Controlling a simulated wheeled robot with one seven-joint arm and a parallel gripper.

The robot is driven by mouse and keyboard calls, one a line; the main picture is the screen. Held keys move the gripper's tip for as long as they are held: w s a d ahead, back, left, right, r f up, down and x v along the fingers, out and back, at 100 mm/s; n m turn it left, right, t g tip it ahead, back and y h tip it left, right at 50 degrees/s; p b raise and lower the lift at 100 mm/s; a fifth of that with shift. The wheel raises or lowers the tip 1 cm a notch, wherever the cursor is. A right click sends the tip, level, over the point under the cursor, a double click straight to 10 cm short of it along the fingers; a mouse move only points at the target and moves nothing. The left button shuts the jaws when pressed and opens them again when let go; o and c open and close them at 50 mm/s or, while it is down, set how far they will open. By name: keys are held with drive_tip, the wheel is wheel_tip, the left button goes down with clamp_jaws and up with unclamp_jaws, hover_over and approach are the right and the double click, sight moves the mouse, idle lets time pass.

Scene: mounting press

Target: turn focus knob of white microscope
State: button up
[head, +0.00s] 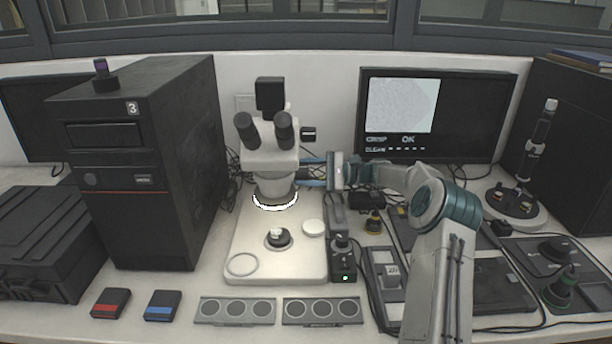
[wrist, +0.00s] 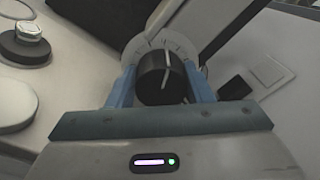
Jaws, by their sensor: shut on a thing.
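The white microscope (head: 271,157) stands on its pale base plate in the middle of the bench, with black eyepieces and a lit ring under its head. My gripper (head: 313,172) reaches in from the right at the microscope's right side, below its head. In the wrist view the black focus knob (wrist: 162,78) with a white pointer line sits between the two blue fingers of my gripper (wrist: 161,88). The fingers are closed on the knob's sides. A white dial with tick marks shows behind the knob. In the head view the knob is hidden by my gripper and arm.
A black computer tower (head: 150,165) stands left of the microscope. A monitor (head: 435,110) showing "OK" stands behind my arm. Two grey trays (head: 235,311) with round wells lie in front.

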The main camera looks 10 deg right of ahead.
drive_tip(key=shift+n, duration=0.3)
drive_tip(key=o, duration=1)
drive_tip(key=v, duration=1.4)
drive_tip(key=shift+a, duration=0.15)
